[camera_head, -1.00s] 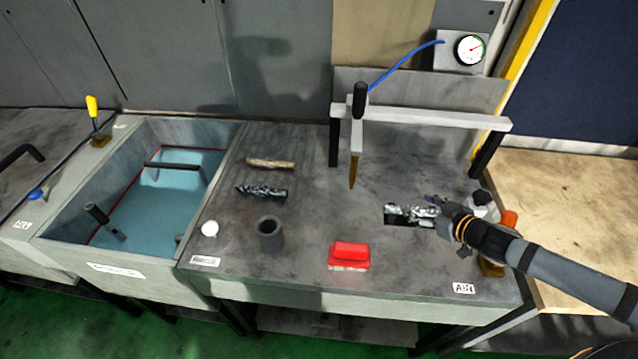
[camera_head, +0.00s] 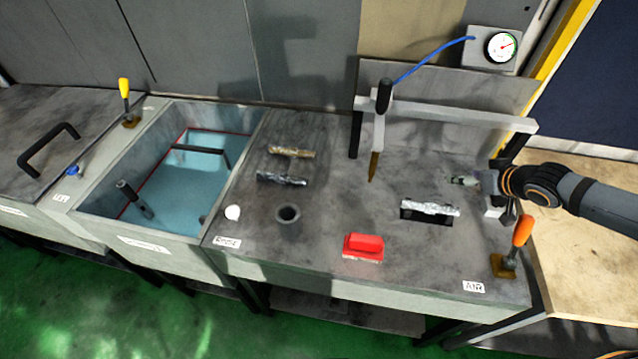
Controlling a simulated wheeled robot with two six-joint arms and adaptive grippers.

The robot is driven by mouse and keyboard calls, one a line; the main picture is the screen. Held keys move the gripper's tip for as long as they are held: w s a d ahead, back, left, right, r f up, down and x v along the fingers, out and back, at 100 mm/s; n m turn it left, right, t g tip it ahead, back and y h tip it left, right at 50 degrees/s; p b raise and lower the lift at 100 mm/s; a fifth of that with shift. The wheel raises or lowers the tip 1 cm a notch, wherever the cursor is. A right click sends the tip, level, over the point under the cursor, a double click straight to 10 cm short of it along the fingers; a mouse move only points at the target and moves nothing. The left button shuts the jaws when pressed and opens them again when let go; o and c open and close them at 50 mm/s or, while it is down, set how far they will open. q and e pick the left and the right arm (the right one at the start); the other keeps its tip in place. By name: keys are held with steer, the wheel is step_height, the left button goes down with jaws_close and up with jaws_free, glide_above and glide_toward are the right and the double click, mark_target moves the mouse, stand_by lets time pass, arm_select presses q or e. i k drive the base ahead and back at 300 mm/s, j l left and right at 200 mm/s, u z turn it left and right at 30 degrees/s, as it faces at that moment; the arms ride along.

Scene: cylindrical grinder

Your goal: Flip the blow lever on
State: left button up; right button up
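The lever with an orange handle (camera_head: 522,231) stands on a brown base at the front right corner of the bench, beside the AIR label (camera_head: 474,287). Its handle points up, leaning a little to the right. My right gripper (camera_head: 462,181) is above the bench's right side, behind and left of the orange handle and apart from it. Its fingers point left; they are too small to tell whether open or shut. A silver shaft (camera_head: 430,208) lies over a dark slot, in front of the gripper. My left gripper is not in view.
A nozzle (camera_head: 376,150) hangs from a white rail behind the slot, with a gauge (camera_head: 501,47) above. A red block (camera_head: 363,247), a dark cup (camera_head: 288,220) and two shafts rest on the bench. A yellow lever (camera_head: 124,88) stands by the blue-filled tank (camera_head: 240,160).

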mark_target(524, 225)
steer(key=j, duration=0.6)
steer(key=k+j, duration=0.15)
steer(key=j, duration=0.45)
steer(key=i+j, duration=0.1)
steer(key=j, duration=0.2)
steer(key=i+j, duration=0.1)
steer(key=j, duration=0.2)
steer(key=k+l, duration=0.1)
steer(key=k, duration=0.4)
